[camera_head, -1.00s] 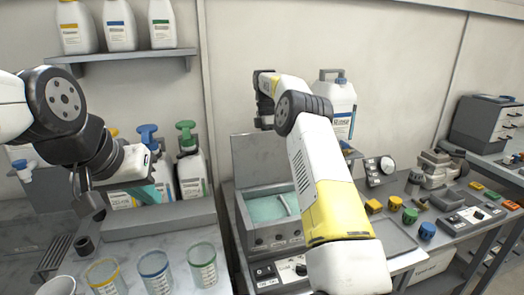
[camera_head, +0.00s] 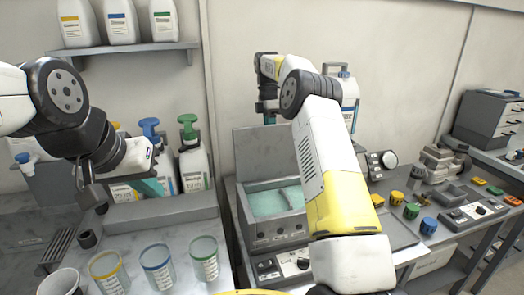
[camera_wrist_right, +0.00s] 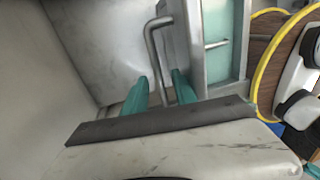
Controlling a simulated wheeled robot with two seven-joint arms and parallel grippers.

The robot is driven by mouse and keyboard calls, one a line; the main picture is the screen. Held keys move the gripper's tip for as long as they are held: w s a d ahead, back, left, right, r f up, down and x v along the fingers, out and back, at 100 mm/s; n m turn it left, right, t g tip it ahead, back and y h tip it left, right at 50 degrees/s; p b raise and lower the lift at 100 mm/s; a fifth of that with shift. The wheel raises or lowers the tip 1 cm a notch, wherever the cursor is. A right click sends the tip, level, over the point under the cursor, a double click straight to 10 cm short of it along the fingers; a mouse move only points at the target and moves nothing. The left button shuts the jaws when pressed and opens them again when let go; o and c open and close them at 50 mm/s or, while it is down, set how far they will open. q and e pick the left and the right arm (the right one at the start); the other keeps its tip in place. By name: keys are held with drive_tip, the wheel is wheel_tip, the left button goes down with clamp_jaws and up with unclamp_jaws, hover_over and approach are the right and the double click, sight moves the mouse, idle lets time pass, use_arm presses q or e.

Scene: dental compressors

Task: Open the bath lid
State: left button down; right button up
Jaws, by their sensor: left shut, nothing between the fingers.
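The bath (camera_head: 275,215) is a grey box with an open top and teal liquid inside, at centre in the head view. Its grey lid (camera_head: 262,152) stands upright at the back. In the right wrist view, the lid (camera_wrist_right: 95,45) carries a bent metal handle (camera_wrist_right: 152,45). My right gripper (camera_wrist_right: 160,92) has its teal fingers apart on either side of the handle; contact is unclear. In the head view, the right gripper (camera_head: 268,117) is near the lid's top, partly hidden by my arm. My left gripper (camera_head: 157,189) is shut and empty before the pump bottles.
Pump bottles (camera_head: 194,168) stand at the left, with several beakers (camera_head: 157,265) in front. A jug (camera_head: 350,95) stands behind my right arm. Coloured knobs (camera_head: 411,211) and devices (camera_head: 440,165) crowd the right bench. A bottle shelf (camera_head: 130,50) hangs on the wall.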

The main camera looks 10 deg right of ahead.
drive_tip(key=s+a+r, duration=0.1)
drive_tip(key=s+a, duration=0.2)
drive_tip(key=s, duration=1.1)
drive_tip(key=shift+r, duration=0.15)
drive_tip(key=shift+s, duration=0.1)
